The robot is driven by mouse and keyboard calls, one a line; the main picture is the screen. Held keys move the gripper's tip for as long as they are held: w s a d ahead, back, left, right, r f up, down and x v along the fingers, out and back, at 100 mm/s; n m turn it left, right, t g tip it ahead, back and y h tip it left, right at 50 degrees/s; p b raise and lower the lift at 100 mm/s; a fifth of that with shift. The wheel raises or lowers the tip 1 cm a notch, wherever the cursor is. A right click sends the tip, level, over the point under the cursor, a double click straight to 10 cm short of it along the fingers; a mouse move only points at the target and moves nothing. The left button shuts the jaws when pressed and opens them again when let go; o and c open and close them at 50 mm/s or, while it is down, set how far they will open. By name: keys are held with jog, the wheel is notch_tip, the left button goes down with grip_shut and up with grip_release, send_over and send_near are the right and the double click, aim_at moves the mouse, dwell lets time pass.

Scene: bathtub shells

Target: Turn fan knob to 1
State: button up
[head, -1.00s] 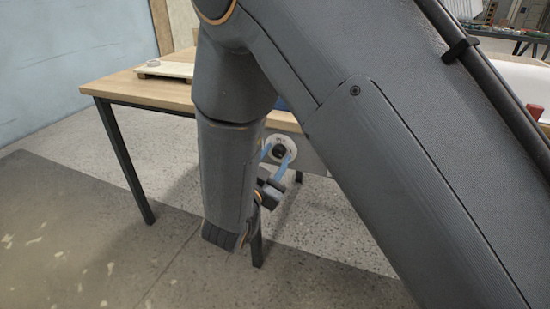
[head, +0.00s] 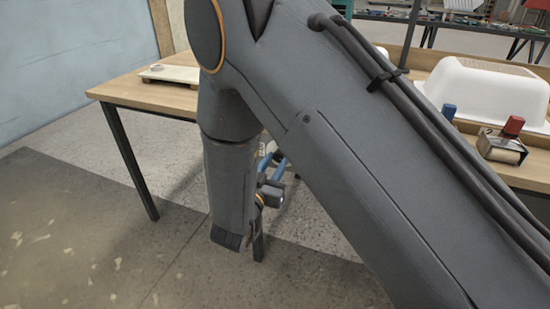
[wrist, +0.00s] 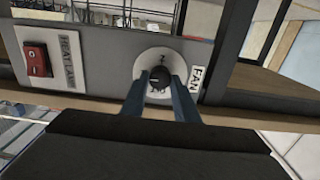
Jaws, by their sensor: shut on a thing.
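The fan knob (wrist: 159,87) is a small dark round knob on a white round dial plate (wrist: 162,56). The plate sits on a grey panel beside a white FAN label (wrist: 196,81), seen in the wrist view. The two blue fingers of my gripper (wrist: 159,82) are shut on the knob, one on each side. A small pale mark shows on the knob; the dial's markings are too small to read. In the head view my gripper (head: 273,164) is by the table edge, and my arm hides most of the knob and panel.
A red switch (wrist: 37,60) with a HEAT LAMP label (wrist: 68,58) is on the same panel to the left. A wooden table (head: 150,90) stands behind my arm. A white tub shell (head: 485,88) and a device with red and blue handles (head: 500,148) are at the right.

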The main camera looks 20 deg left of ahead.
jog(key=o, duration=1.1)
jog(key=shift+c, duration=0.2)
jog(key=s, duration=0.7)
jog(key=shift+s+a, duration=0.3)
jog(key=shift+s, duration=0.05)
